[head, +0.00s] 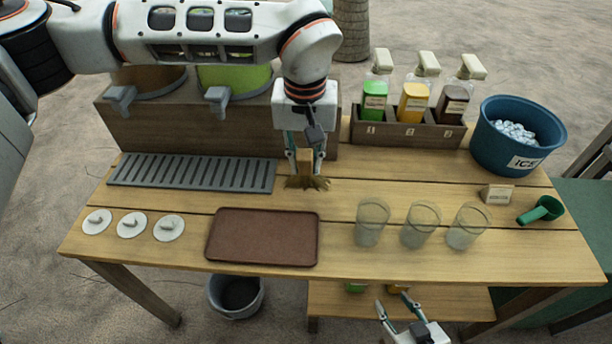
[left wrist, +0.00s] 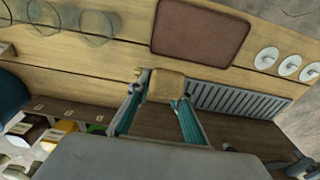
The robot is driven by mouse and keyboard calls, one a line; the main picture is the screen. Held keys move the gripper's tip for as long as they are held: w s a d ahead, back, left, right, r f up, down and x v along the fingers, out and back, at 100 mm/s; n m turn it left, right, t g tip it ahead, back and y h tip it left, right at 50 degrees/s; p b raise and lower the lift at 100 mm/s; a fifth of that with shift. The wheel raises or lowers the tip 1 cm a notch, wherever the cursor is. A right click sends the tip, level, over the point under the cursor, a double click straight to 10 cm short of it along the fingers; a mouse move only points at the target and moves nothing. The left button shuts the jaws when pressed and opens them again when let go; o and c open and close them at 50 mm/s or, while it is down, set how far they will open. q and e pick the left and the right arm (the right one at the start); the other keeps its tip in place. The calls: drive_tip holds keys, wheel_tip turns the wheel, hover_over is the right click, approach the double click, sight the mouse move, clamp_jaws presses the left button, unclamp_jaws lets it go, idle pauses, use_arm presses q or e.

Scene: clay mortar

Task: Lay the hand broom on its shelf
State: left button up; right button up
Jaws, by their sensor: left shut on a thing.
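My left gripper (head: 305,166) reaches down over the back middle of the table and is shut on the hand broom (head: 307,183). The broom's brown bristles point down and fan out close to the tabletop; I cannot tell whether they touch it. In the left wrist view the broom's tan wooden part (left wrist: 166,85) sits between the fingertips (left wrist: 163,93). A lower wooden shelf (head: 450,303) shows under the table's front edge; no label shows it as the broom's shelf. My right gripper (head: 393,302) is open and empty in front of that shelf.
A slatted grey drip tray (head: 190,173) lies left of the broom, and a brown tray (head: 262,237) in front. Several glasses (head: 420,225) stand front right. A bottle rack (head: 410,132) and a blue ice bucket (head: 517,135) are behind. Green and yellow items partly show on the lower shelf.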

sight(306, 175)
use_arm(q)
drive_tip(key=shift+f, duration=2.4)
